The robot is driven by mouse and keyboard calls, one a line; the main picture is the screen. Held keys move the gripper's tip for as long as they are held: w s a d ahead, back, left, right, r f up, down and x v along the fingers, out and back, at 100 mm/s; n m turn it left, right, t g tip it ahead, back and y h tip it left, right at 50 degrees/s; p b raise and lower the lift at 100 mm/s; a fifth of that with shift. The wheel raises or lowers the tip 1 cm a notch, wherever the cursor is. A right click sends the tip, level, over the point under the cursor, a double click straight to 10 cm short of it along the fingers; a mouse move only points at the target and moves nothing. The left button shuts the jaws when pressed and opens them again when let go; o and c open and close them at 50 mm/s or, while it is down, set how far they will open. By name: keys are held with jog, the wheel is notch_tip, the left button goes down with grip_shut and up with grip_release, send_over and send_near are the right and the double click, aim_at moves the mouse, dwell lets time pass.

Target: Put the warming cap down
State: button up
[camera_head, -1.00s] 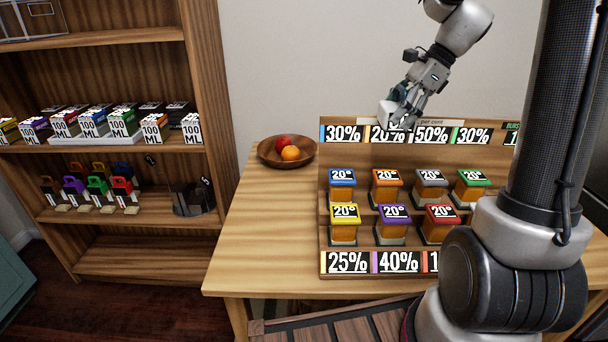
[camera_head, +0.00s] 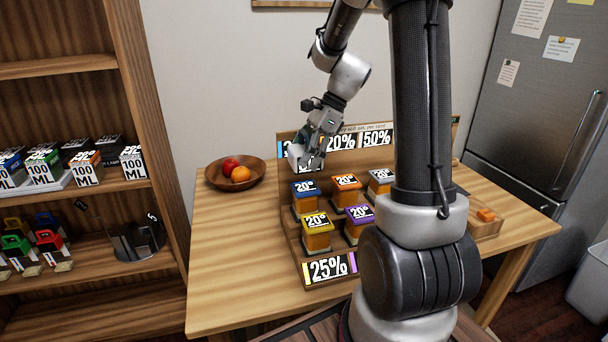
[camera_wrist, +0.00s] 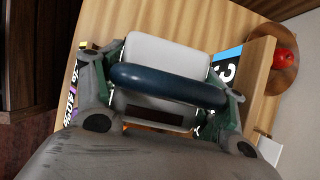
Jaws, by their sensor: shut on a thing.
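My gripper (camera_head: 318,150) is shut on a white cap (camera_wrist: 165,52) with a thick dark blue handle (camera_wrist: 168,84), which I take for the warming cap. The fingers sit on both sides of it in the wrist view (camera_wrist: 165,95). In the head view the white cap (camera_head: 298,158) is partly hidden by the fingers. It is in front of the left end of the stand's upper label row, above the blue-topped jar (camera_head: 305,190). I cannot tell whether the cap touches the stand.
A wooden stand (camera_head: 291,245) holds several jars marked 20° on the table (camera_head: 235,270). A wooden bowl (camera_head: 215,183) with red and orange fruit stands left of it. Shelves (camera_head: 140,100) with boxes are at left, a fridge (camera_head: 540,100) at right. The table's front left is clear.

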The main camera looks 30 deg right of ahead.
jog(key=shift+f, duration=2.95)
jog(key=shift+f, duration=0.1)
jog(key=o, duration=1)
jog(key=v, duration=1.1)
jog(key=shift+s+a+r+n+t+h, duration=0.65)
jog(key=shift+s+r+n+h, duration=0.35)
jog(key=shift+s+n, duration=2.5)
jog(key=shift+s+a+r+n+t+h, duration=0.4)
jog(key=shift+s+a+r+n+h, duration=0.5)
jog(key=shift+s+n, duration=2.55)
jog(key=shift+s+a+r+n+t+h, duration=0.55)
jog(key=shift+s+r+n+h, duration=0.6)
jog(key=shift+s+n, duration=2.35)
jog(key=shift+s+r+m, duration=0.1)
jog(key=shift+s+m, duration=0.2)
jog(key=shift+m, duration=0.05)
